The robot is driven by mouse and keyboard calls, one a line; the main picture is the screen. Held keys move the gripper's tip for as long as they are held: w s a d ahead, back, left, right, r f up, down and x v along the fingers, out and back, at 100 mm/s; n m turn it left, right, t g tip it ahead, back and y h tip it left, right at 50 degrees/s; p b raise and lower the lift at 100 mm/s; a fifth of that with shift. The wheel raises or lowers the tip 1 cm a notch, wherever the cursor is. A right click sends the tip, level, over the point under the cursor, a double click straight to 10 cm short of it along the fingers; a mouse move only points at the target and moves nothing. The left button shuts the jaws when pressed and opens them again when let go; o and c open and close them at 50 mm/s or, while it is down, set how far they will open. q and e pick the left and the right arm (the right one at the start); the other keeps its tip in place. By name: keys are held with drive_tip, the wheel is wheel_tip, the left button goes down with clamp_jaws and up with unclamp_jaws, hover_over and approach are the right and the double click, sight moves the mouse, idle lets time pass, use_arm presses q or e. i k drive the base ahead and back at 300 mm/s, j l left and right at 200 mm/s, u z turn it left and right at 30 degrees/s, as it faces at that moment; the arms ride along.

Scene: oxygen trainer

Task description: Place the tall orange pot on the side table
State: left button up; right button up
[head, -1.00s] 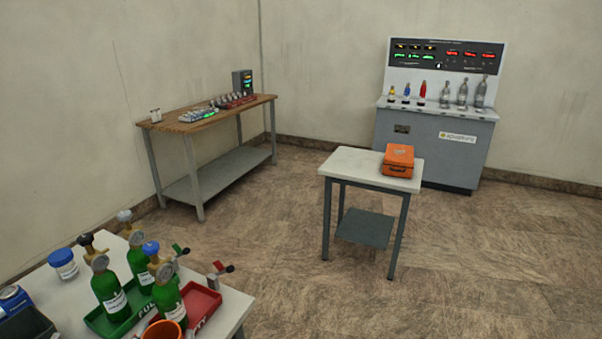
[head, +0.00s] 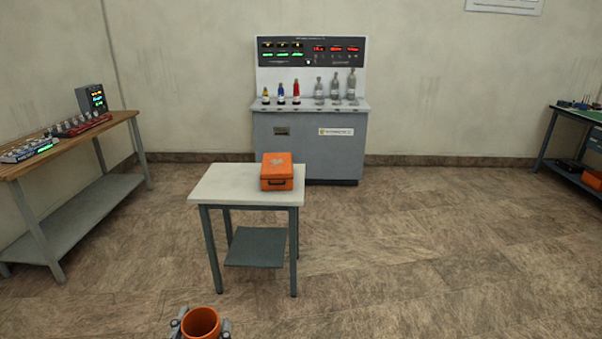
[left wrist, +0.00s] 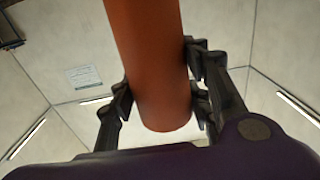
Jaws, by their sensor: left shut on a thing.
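The tall orange pot (head: 201,322) is at the bottom edge of the head view, with its open rim facing up. My left gripper (head: 200,328) has a finger on each side of it and is shut on it. In the left wrist view the pot (left wrist: 150,65) fills the middle between the dark fingers of the left gripper (left wrist: 160,95). The side table (head: 225,184), with a pale top and grey-green legs, stands ahead of the pot, across a stretch of floor. My right gripper is in neither view.
An orange case (head: 277,172) sits on the right part of the side table; the left part of its top is bare. A wooden bench (head: 75,139) stands left, a grey console (head: 305,143) with bottles behind, and another workbench (head: 578,114) far right. Floor around is open.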

sight(252, 179)
drive_tip(key=i+z, duration=0.15)
drive_tip(key=i, duration=1.2)
drive_tip(key=i+u, duration=0.1)
drive_tip(key=i, duration=0.5)
drive_tip(key=i+l, duration=0.15)
drive_tip(key=i, duration=0.5)
drive_tip(key=i+u, duration=0.15)
drive_tip(key=i, duration=0.45)
